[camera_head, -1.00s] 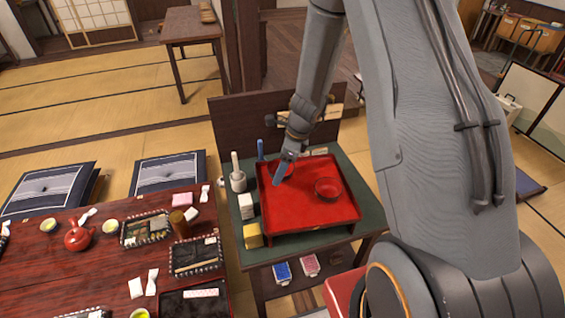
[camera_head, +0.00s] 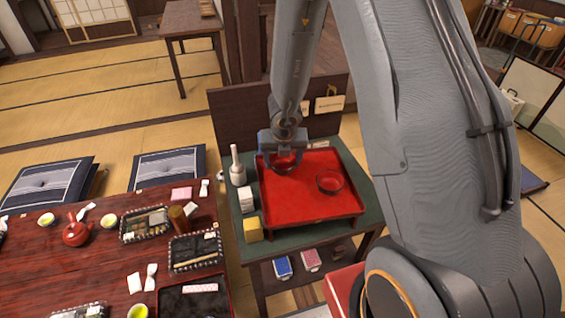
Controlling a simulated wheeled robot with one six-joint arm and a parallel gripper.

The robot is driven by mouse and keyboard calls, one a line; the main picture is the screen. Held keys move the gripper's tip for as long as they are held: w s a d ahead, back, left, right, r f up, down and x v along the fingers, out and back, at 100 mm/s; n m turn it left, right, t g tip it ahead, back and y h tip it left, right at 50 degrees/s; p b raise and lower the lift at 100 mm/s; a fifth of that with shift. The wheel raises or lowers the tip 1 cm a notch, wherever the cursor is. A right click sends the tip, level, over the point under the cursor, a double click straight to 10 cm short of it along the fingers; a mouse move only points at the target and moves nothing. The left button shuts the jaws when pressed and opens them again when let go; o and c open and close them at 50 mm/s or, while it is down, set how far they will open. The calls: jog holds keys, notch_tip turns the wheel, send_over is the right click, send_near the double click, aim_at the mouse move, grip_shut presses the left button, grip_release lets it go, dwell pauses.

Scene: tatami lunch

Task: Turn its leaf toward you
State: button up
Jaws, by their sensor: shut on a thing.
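A red tray (camera_head: 310,205) lies on the green-topped stand (camera_head: 345,160). A red bowl (camera_head: 331,182) stands on its right part. A second red bowl (camera_head: 284,168) is at the tray's back left, partly hidden by my gripper (camera_head: 284,160). My gripper points down there, its fingers at the bowl's sides and shut on it. I cannot tell whether this bowl is lifted off the tray. No leaf can be made out on either bowl at this size.
Left of the tray stand a pale bottle-like vessel (camera_head: 237,168), a white box (camera_head: 246,200) and a yellow box (camera_head: 253,229). A dark panel (camera_head: 235,115) rises behind the stand. A low red table (camera_head: 60,260) with dishes is at left.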

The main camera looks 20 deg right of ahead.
jog(key=m+p, duration=0.1)
jog(key=m, duration=0.2)
jog(key=m+g+h+p, duration=0.1)
jog(key=m, duration=0.2)
jog(key=shift+r+h, duration=0.15)
jog(key=shift+h, duration=0.15)
jog(key=m+g, duration=0.1)
jog(key=m, duration=0.3)
jog(key=shift+m+h, duration=0.3)
jog(key=shift+m, duration=0.1)
jog(key=shift+f, duration=0.35)
jog(key=shift+f+b, duration=0.5)
jog(key=shift+b, duration=0.05)
jog(key=shift+f, duration=0.2)
jog(key=o, duration=1.2)
jog(key=shift+c, duration=0.2)
jog(key=shift+r+p, duration=0.7)
jog(key=shift+r, duration=1.8)
